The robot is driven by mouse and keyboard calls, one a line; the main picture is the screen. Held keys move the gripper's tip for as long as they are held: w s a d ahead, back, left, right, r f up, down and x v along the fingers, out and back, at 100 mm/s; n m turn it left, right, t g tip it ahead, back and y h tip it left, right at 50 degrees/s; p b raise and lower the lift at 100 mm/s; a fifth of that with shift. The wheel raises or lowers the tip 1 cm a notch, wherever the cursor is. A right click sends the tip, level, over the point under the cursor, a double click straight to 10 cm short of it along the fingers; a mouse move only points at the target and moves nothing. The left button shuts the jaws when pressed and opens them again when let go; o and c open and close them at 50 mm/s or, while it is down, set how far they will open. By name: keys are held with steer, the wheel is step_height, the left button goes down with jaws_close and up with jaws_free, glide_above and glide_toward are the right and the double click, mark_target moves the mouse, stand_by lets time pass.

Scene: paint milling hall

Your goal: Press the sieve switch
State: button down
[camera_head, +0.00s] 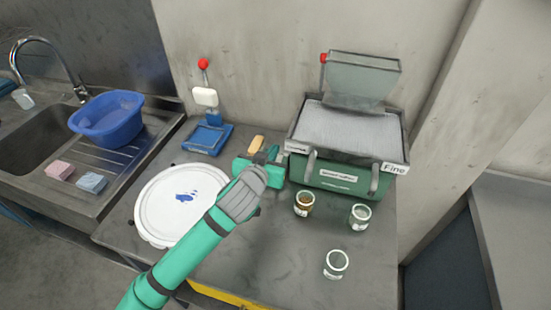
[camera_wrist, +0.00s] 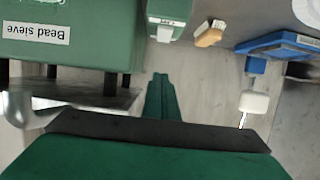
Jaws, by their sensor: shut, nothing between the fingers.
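The bead sieve (camera_head: 335,176) is a green machine with a grey mesh top and a tilted lid, at the back right of the bench. Its green side with the label "Bead sieve" (camera_wrist: 70,45) fills the upper left of the wrist view. A small green box (camera_head: 243,170) stands just left of the sieve; a green box with a pale panel (camera_wrist: 168,20) shows at the top of the wrist view. I cannot make out a switch on it. My gripper (camera_head: 268,155) is shut and empty, over the small box in the head view. Its fingertips (camera_wrist: 160,76) point toward the box, apart from it.
A tan-handled brush (camera_wrist: 209,33) lies near the box. A white round lid (camera_head: 182,205) lies left. Glass jars (camera_head: 336,265) stand in front of the sieve. A sink with a blue basin (camera_head: 106,117) is far left.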

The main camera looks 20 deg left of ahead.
steer(key=s, duration=1)
steer(key=shift+r, duration=0.35)
steer(key=shift+s, duration=0.1)
steer(key=shift+a, duration=0.2)
